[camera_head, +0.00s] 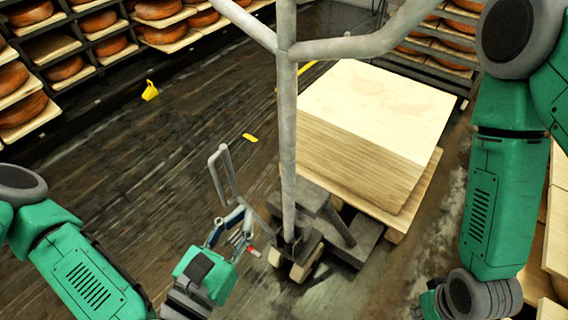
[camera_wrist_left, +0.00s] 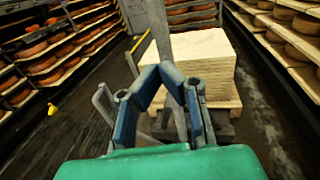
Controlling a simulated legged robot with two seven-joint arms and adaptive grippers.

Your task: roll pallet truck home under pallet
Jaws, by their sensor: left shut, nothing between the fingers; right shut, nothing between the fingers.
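The grey pallet truck (camera_head: 311,199) stands at the near side of the pallet, its tall handle (camera_head: 288,130) rising upright through the middle of the head view and forking at the top. The wooden pallet (camera_head: 421,205) carries a stack of pale boards (camera_head: 365,125). A dark fork part (camera_head: 358,240) meets the pallet's near edge; how far it reaches under is hidden. My left gripper (camera_head: 243,213) is shut and empty, left of the handle and apart from it. In the left wrist view its fingers (camera_wrist_left: 160,74) overlap the handle. My right arm comes down at right; its fingers are out of view.
Shelves of cheese wheels (camera_head: 68,68) line the left, with more racks (camera_head: 455,45) behind the boards. Yellow objects lie on the floor (camera_head: 150,91), (camera_head: 250,137). Pale boards (camera_head: 556,240) stand at the right edge. The dark floor at left is mostly clear.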

